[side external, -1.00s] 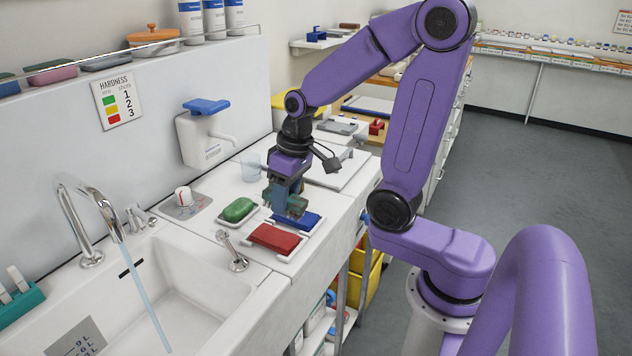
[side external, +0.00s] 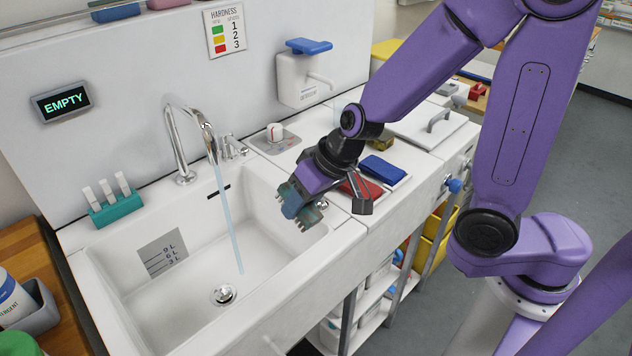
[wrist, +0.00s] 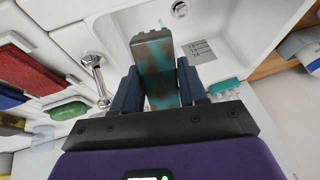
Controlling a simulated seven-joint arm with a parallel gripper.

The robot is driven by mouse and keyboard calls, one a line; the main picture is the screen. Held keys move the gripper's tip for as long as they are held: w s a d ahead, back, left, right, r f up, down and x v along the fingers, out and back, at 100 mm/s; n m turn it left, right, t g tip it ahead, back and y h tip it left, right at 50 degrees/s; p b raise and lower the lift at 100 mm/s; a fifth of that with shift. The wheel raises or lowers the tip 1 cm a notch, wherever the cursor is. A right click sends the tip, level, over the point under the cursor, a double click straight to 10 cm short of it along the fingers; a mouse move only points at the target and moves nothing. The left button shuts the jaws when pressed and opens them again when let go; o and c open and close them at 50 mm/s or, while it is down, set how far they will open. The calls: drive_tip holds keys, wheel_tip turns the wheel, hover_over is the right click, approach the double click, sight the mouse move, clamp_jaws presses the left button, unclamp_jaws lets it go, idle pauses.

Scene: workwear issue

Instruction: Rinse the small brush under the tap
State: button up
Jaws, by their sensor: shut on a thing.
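My gripper (side external: 297,201) is over the right part of the sink, shut on the small brush (wrist: 160,70). The brush is a teal block with brown stains; it also shows below the fingers in the side view (side external: 308,214). Its bristles are hard to make out. The tap (side external: 206,134) is a curved chrome spout, and a stream of water (side external: 228,215) runs from it into the white sink (side external: 130,275). The brush is to the right of the stream and apart from it.
A chrome lever (wrist: 92,62) stands beside the sink. A teal rack (side external: 117,208) stands on the left rim. A sign (side external: 62,101) reads EMPTY. The sink basin is clear.

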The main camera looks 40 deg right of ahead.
drive_tip(key=shift+s+a+f, duration=0.1)
drive_tip(key=shift+a+f, duration=0.05)
drive_tip(key=shift+a, duration=0.25)
drive_tip(key=w+a+f, duration=0.1)
drive_tip(key=w+a, duration=0.2)
drive_tip(key=w, duration=0.3)
drive_tip(key=w+a+f, duration=0.1)
drive_tip(key=w+a, duration=0.2)
drive_tip(key=w, duration=0.3)
drive_tip(key=shift+w+f, duration=0.2)
drive_tip(key=shift+f, duration=0.15)
idle(0.4)
idle(0.6)
drive_tip(key=shift+w+d, duration=0.25)
drive_tip(key=shift+d, duration=0.25)
drive_tip(key=shift+a, duration=0.1)
drive_tip(key=shift+s+a, duration=0.25)
drive_tip(key=shift+a, duration=0.2)
